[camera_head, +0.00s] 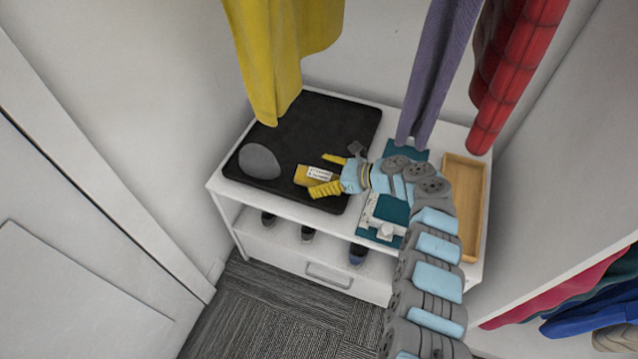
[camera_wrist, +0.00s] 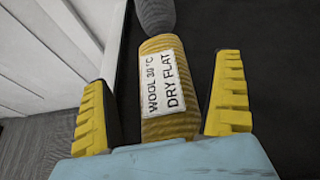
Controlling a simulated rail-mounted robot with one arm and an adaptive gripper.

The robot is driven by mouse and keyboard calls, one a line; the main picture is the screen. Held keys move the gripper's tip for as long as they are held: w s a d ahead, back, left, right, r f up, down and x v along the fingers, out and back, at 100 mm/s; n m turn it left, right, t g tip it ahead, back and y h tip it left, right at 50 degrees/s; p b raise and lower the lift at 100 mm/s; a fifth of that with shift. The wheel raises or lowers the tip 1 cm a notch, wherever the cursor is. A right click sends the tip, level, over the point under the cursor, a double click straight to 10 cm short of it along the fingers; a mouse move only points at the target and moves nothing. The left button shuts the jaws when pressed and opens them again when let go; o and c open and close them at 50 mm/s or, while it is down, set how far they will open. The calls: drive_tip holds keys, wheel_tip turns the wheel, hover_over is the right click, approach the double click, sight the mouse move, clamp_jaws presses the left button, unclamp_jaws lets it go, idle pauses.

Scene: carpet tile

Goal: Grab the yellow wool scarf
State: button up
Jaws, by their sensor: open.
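A yellow ribbed roll of knit (camera_head: 306,172) lies on the black mat (camera_head: 330,120). In the wrist view the yellow roll (camera_wrist: 160,48) bears a white label reading "WOOL 30°C DRY FLAT". My gripper (camera_head: 322,175) is open around the roll. In the wrist view my gripper (camera_wrist: 163,85) has one yellow ridged finger on each side of the roll, with visible gaps. The roll's near end is hidden by my gripper's blue palm. A second yellow cloth (camera_head: 278,50) hangs above the mat's back left.
A grey rounded object (camera_head: 259,161) lies just beyond the roll. A wooden tray (camera_head: 478,185) and teal items with a white device (camera_head: 386,220) are on the white cabinet's right side. Purple cloth (camera_head: 432,75) and red cloth (camera_head: 505,85) hang low over the back right.

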drive_tip(key=c, duration=1.3)
